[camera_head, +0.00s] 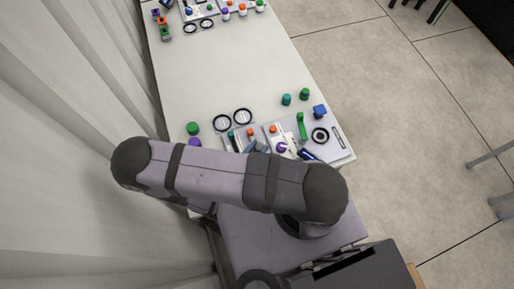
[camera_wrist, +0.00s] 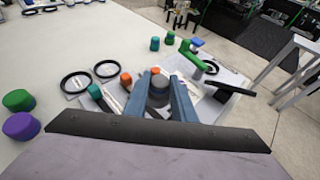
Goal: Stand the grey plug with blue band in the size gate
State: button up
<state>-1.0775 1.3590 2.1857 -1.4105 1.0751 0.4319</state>
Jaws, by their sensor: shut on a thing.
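My gripper (camera_wrist: 160,98) is shut on a dark grey rounded plug (camera_wrist: 158,88), held between its two blue-grey fingers in the wrist view. A blue band on the plug cannot be made out. In the head view my arm hides the plug and most of the gripper. The plug is over or close to the light fixture board (camera_head: 343,153); its height above the board is unclear. I cannot tell for certain which fitting is the size gate. A tall green piece (camera_head: 301,126) and a black ring (camera_head: 320,135) stand on the board's right part.
Two black-rimmed rings (camera_wrist: 76,82) lie left of the board. Green (camera_wrist: 18,100) and purple (camera_wrist: 22,126) plugs stand at the left. Teal (camera_head: 286,99) and green (camera_head: 304,93) plugs and a blue block (camera_head: 319,111) stand near the right edge. The table's middle (camera_head: 225,70) is clear.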

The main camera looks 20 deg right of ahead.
jog(key=shift+f+b, duration=2.15)
jog(key=shift+f, duration=0.55)
jog(key=o, duration=1.1)
jog(key=shift+o, duration=0.2)
jog(key=b+v, duration=0.2)
jog(key=v, duration=0.4)
jog(key=shift+s+a+r+b, duration=0.3)
jog(key=shift+s+a+b, duration=0.1)
